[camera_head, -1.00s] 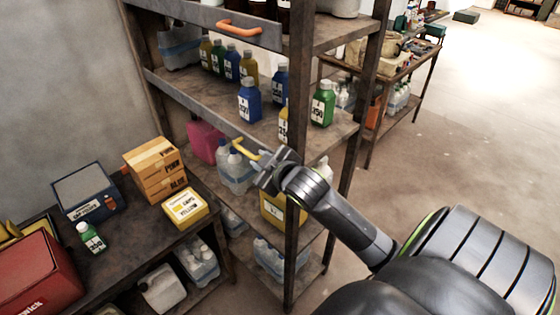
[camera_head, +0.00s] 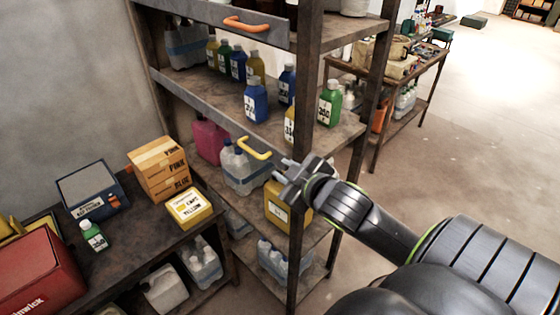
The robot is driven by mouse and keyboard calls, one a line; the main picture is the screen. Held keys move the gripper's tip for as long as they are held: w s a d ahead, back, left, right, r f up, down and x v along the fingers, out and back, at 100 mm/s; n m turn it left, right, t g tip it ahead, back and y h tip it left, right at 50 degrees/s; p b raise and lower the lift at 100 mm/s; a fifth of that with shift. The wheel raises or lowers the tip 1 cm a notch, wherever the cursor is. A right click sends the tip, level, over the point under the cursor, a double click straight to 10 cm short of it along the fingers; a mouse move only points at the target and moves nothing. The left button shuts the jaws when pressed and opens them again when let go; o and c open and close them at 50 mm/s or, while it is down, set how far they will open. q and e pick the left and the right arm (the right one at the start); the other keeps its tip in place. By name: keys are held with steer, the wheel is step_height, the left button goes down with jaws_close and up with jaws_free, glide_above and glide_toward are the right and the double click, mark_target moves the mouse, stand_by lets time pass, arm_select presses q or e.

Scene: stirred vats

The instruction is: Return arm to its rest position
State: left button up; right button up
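My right gripper (camera_head: 286,172) is in front of the metal shelf rack, near its front post. Its fingers are spread and nothing shows between them. The yellow handle (camera_head: 254,149) on the shelf edge is just to its left, apart from the fingers. My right arm (camera_head: 375,222) reaches in from the lower right. My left gripper is not in view.
The shelf rack (camera_head: 204,94) holds several coloured bottles and has an orange handle (camera_head: 246,24). A table (camera_head: 135,235) at left carries boxes and a green bottle (camera_head: 93,236). Open floor (camera_head: 455,155) lies to the right.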

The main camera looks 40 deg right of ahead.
steer(key=s+a+f+m+g, duration=0.25)
steer(key=s+f+g, duration=0.25)
steer(key=s+f, duration=0.55)
steer(key=s+a+f+m+g, duration=0.2)
steer(key=s+f+m+g, duration=0.25)
steer(key=s+f, duration=0.6)
step_height(320, 180, down, 29)
steer(key=d+n+g+b, duration=0.1)
steer(key=d+g+b, duration=0.1)
steer(key=b, duration=0.4)
steer(key=s+f+b, duration=0.2)
steer(key=s+f, duration=0.5)
steer(key=f, duration=0.3)
steer(key=s+a+f+g+y+b, duration=0.1)
steer(key=s+f+b, duration=0.1)
steer(key=s+f, duration=0.5)
step_height(320, 180, down, 4)
steer(key=shift+s+a+f+b, duration=0.2)
steer(key=shift+s+a+b, duration=0.05)
steer(key=shift+s+b, duration=0.15)
